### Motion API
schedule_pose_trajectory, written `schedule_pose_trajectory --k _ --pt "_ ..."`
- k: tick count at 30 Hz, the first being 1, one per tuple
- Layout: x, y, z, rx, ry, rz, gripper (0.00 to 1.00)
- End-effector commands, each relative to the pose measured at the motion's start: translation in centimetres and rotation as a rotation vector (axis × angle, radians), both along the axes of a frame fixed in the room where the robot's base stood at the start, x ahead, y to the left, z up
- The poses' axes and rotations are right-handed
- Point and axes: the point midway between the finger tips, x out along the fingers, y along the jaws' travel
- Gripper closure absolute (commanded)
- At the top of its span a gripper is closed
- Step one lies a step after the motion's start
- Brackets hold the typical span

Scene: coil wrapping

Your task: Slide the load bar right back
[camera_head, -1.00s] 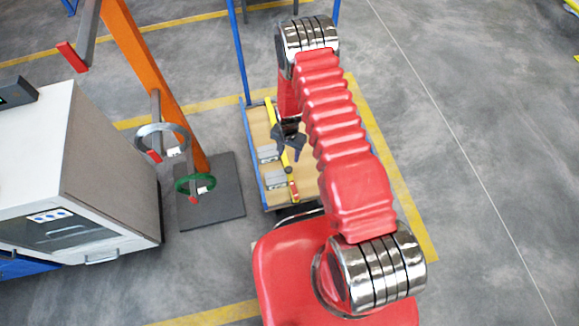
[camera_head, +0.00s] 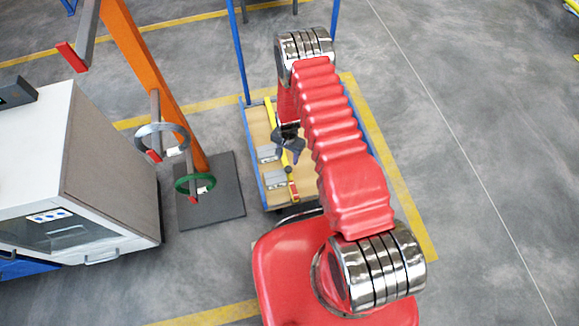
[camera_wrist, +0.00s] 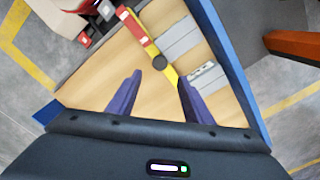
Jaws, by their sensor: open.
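The load bar (camera_head: 271,113) is a yellow bar with a red section at its near end, lying lengthwise over the wooden deck of a blue-framed cart. In the wrist view the bar (camera_wrist: 138,36) runs from the upper left down toward the right finger. A dark round knob (camera_wrist: 159,62) stands on it, just ahead of and between my fingertips. My gripper (camera_wrist: 160,77) is open, with nothing between its fingers seen to be held. In the head view my gripper (camera_head: 290,150) is over the deck, by the bar; my arm hides the deck's right part.
Grey blocks (camera_head: 268,153) lie on the cart deck (camera_head: 256,125) left of the bar. An orange post (camera_head: 150,75) with hanging rings stands to the left on a dark base plate (camera_head: 225,195). A white cabinet (camera_head: 110,170) stands further left. Floor to the right is clear.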

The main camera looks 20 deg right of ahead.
Motion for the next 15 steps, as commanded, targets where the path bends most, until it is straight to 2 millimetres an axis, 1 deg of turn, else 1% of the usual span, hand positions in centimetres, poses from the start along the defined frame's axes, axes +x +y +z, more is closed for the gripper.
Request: schedule_pose_trajectory --k 1,15 --pt "0.0 0.0 -0.7 0.0 0.001 0.0 0.54" --pt "-0.1 0.0 -5.9 0.0 0.001 0.0 0.54"
